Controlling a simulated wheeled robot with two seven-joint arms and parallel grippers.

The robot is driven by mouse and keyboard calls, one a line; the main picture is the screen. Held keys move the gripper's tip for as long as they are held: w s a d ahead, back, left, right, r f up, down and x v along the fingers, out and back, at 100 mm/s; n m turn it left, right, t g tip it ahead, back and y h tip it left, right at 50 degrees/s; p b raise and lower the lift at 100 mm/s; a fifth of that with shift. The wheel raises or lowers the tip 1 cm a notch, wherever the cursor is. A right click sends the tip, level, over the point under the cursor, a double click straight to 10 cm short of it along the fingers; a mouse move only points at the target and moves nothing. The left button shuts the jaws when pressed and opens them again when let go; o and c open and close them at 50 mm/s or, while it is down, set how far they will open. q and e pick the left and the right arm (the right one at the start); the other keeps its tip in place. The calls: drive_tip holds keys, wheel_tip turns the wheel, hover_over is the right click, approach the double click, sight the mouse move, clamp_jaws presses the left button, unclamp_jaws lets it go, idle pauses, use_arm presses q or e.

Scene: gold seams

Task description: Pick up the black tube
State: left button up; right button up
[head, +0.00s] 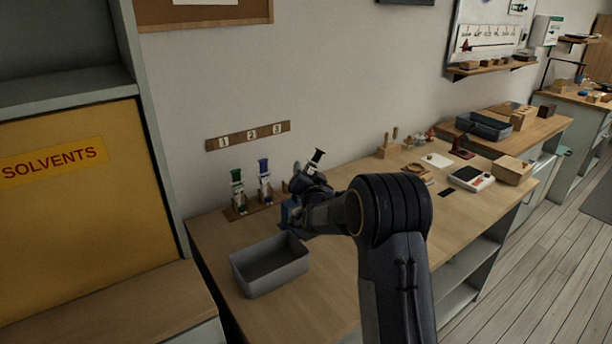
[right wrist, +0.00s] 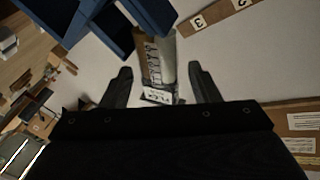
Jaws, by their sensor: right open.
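The black tube (head: 317,157) shows in the head view by its black cap and pale upper part, leaning slightly. Its lower part is hidden behind my right gripper (head: 310,180). In the right wrist view a clear tube with a label and scale marks (right wrist: 158,68) stands between the two spread fingers of my right gripper (right wrist: 161,82), with a gap on each side. The gripper is open. A green-capped tube (head: 236,178) and a blue-capped tube (head: 264,170) stand upright to the left. My left gripper is not in view.
A grey open bin (head: 270,280) stands on the wooden bench in front of the tubes. A sign numbered 1, 2, 3 (head: 248,136) is on the wall behind. A scale-like device (head: 470,178) and a wooden box (head: 512,170) stand farther right. A blue structure (right wrist: 150,15) shows close by in the wrist view.

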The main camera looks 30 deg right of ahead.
drive_tip(key=shift+c, duration=0.3)
drive_tip(key=c, duration=1.1)
drive_tip(key=shift+r, duration=0.1)
